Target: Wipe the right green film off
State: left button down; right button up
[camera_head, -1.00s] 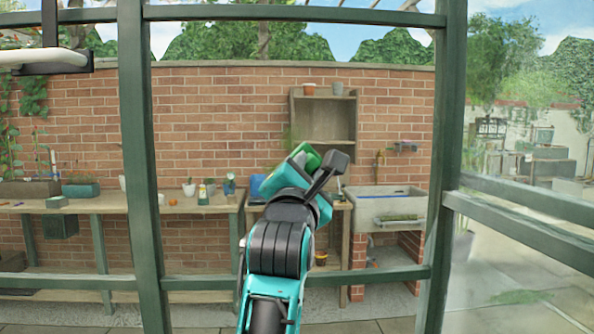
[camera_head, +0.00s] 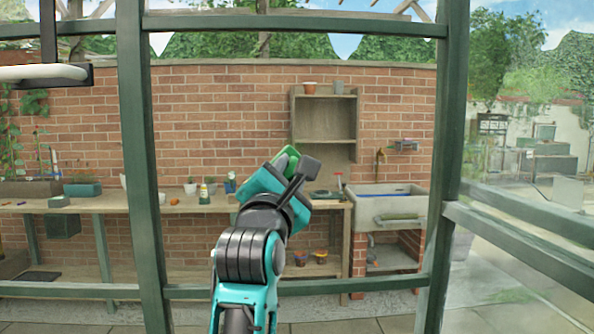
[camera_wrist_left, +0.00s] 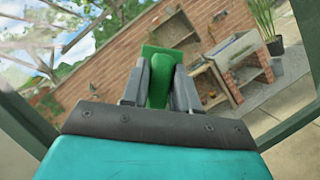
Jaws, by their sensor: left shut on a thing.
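My left gripper (camera_head: 292,166) is shut on a green scrubber (camera_wrist_left: 160,78), which has a grip between the fingers and a flat plate at its far end. In the head view the scrubber (camera_head: 284,157) is partly hidden by the gripper. The gripper is raised in front of the middle opening of the green frame, with the brick wall behind. I see no clear green film in the middle opening now; the part behind my gripper and arm is hidden. I cannot tell whether the scrubber touches a pane. My right gripper is not in view.
Green frame posts (camera_head: 141,170) and (camera_head: 444,170) stand either side of my arm, with a low rail (camera_head: 350,279) between them. Beyond are a wooden bench (camera_head: 100,206), a shelf (camera_head: 325,120) and a sink (camera_head: 388,205). The upper middle opening is clear.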

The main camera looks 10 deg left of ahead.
pick_arm(q)
jog(key=a+r+p, duration=0.1)
jog(key=p, duration=0.1)
jog(key=a+r+p, duration=0.1)
jog(key=p, duration=0.1)
jog(key=shift+s+a, duration=0.1)
jog(key=shift+s, duration=0.2)
jog(key=d, duration=0.2)
jog(key=w+d, duration=0.1)
jog(key=d, duration=0.2)
jog(key=shift+w+d+f, duration=0.15)
jog(key=shift+w+d, duration=0.15)
jog(key=shift+d, duration=0.05)
dwell(0.7)
jog(key=shift+s, duration=0.1)
